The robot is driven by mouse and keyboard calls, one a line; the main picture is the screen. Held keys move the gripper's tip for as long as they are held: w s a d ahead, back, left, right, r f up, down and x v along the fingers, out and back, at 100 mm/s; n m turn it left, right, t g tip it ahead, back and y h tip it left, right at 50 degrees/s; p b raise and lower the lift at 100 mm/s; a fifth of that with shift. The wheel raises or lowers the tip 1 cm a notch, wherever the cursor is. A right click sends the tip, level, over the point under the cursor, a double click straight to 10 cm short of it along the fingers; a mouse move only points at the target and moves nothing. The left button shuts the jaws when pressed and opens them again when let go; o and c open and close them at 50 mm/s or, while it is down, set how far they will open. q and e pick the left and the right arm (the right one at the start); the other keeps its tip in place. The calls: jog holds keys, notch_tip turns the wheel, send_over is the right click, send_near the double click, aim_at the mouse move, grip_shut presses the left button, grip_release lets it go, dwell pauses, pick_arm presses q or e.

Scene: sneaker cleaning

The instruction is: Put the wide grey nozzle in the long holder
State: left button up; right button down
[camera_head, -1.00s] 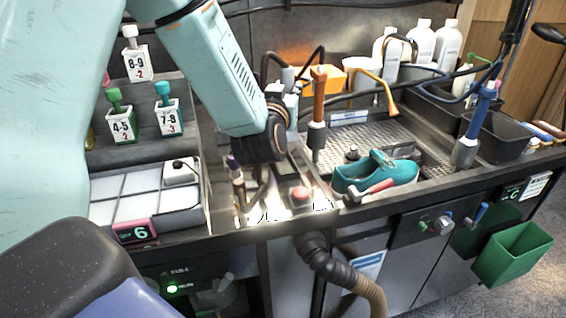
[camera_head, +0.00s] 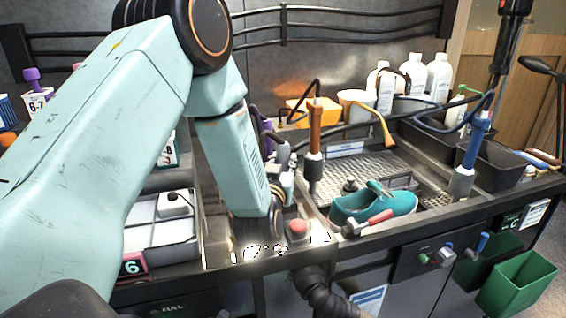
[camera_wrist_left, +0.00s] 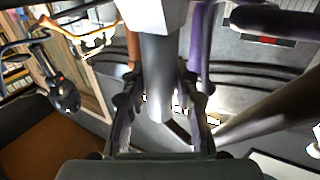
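In the left wrist view a smooth grey cylinder, seemingly the wide grey nozzle (camera_wrist_left: 158,65), stands between the two fingers of my left gripper (camera_wrist_left: 160,88). The fingers lie close along both its sides and look shut on it. In the head view my left arm hides most of this gripper (camera_head: 262,222), low beside the red button. A pale grey fitting (camera_head: 284,160) shows just behind the arm; I cannot tell if it is the same nozzle. I cannot make out the long holder for certain. My right gripper is not in view.
An orange-handled tool (camera_head: 315,135) and a blue-handled one (camera_head: 472,150) stand upright at the sink. The red button (camera_head: 298,228) is close to my arm. A purple rod (camera_wrist_left: 201,45) is beside the gripper.

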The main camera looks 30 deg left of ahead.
pick_arm(q)
jog(key=shift+o, duration=0.7)
jog(key=shift+d, duration=0.1)
jog(key=shift+o, duration=0.8)
jog(key=shift+a, duration=0.2)
jog(key=shift+o, duration=0.6)
jog(key=shift+s+a, duration=0.3)
jog(key=shift+a, duration=0.2)
jog(key=shift+w+d, duration=0.15)
jog(key=shift+d, duration=0.4)
jog(key=shift+s+d, duration=0.2)
jog(key=shift+s, duration=0.1)
jog(key=v, duration=1.1)
jog(key=shift+s+a+b, duration=0.2)
jog(key=shift+a+b, duration=0.1)
jog(key=shift+b, duration=0.05)
jog(key=shift+d, duration=0.1)
